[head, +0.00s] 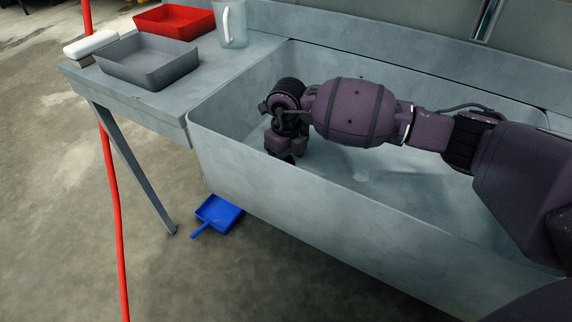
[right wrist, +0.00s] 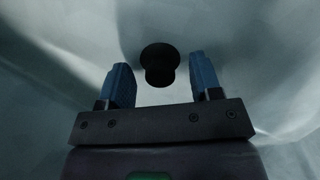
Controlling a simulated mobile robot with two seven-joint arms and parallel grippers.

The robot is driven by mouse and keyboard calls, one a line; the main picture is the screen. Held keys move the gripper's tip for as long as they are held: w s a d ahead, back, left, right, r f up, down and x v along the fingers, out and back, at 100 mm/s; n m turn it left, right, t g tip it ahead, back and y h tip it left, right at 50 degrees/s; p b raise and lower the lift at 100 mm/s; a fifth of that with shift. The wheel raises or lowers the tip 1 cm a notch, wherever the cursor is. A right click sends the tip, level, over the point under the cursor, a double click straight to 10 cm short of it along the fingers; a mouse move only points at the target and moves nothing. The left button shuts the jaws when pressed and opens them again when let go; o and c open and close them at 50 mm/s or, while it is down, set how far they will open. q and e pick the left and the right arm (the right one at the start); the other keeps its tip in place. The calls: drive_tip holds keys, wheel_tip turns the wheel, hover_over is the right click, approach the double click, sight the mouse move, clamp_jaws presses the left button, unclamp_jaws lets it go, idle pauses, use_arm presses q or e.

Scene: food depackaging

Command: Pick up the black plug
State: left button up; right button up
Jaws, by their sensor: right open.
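The black plug (right wrist: 160,62) shows in the right wrist view as a dark round piece with a narrower stem, just beyond and between the fingertips. My right gripper (right wrist: 160,78) is open, with a blue finger on each side and a gap between each finger and the plug. In the head view my right gripper (head: 284,155) reaches down into the left part of the grey sink basin (head: 330,205). The plug is hidden there behind the gripper and arm. My left gripper is in neither view.
The side counter (head: 130,100) holds a grey tray (head: 150,62), a red tray (head: 173,22), a clear jug (head: 232,25) and a white roll-like item (head: 90,44). A blue dustpan (head: 217,214) lies on the floor. The basin rim surrounds my arm.

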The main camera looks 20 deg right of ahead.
drive_tip(key=shift+r, duration=0.15)
drive_tip(key=c, duration=1)
